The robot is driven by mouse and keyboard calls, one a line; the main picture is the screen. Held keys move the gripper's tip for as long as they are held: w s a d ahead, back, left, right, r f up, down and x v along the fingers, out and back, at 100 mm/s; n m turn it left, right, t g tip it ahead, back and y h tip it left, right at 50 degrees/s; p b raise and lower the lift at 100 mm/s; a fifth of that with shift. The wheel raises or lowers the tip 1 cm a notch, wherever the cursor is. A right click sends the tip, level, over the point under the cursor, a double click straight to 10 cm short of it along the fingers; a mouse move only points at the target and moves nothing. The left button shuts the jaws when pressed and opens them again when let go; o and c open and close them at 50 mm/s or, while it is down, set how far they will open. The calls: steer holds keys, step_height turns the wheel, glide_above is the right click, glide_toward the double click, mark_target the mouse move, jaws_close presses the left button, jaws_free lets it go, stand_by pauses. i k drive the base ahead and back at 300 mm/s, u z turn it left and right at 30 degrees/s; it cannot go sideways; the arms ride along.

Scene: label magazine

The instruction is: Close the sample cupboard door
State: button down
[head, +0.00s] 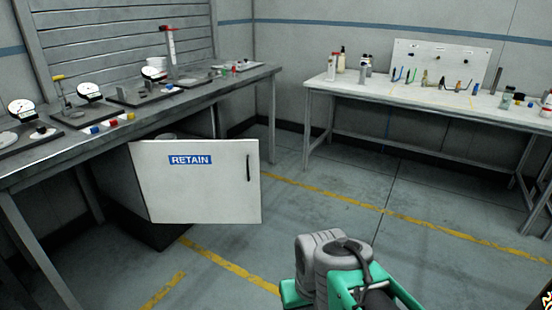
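The sample cupboard (113,178) stands under the left workbench, and its dark side shows to the left of the door. Its white door (200,195) carries a blue RETAIN label (190,160). A dark upright handle (248,167) is near the door's right edge. The door looks swung open, standing out from the cupboard, with a rounded grey item partly showing above its top edge. The door hides most of the inside. Grey and green links of my arm show at the bottom centre, apart from the door. My gripper cannot be made out.
The left workbench (150,105) holds dial gauges, stands and small coloured parts. A white-topped table (420,97) with bottles, small tools and a pegboard (440,62) stands at the back right. The grey floor (330,215) between them is clear, with yellow lines.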

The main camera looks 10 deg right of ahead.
mark_target(202, 181)
steer(key=u, duration=0.15)
steer(key=i, duration=0.85)
steer(key=u, duration=1)
steer(key=i, duration=0.35)
steer(key=u, duration=0.25)
